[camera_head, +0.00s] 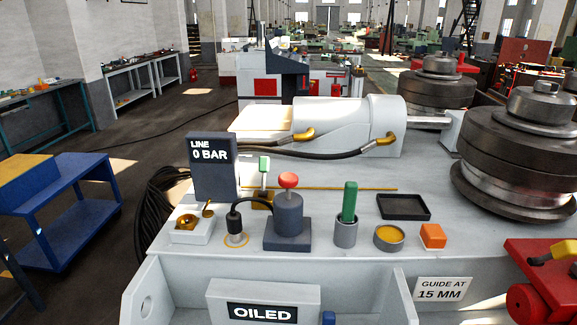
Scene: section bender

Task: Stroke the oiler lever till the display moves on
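A dark display (213,168) at the left of the machine top reads "LINE 0 BAR". A grey box sign (263,304) at the bottom front reads "OILED". A dark pump-like block with a red knob (289,181) stands on the bench, with a black hose to a small fitting (236,238). A green upright handle (349,203) stands in a grey cup (346,235). A smaller green-topped lever (264,165) stands behind the block. I cannot tell for certain which is the oiler lever. Neither gripper is in view.
A brass-centred fitting (187,224), a round tin of yellow stuff (389,237), an orange block (433,235) and a black tray (403,208) share the top. Big steel rollers (520,150) stand right. A red part (545,285) is at front right.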

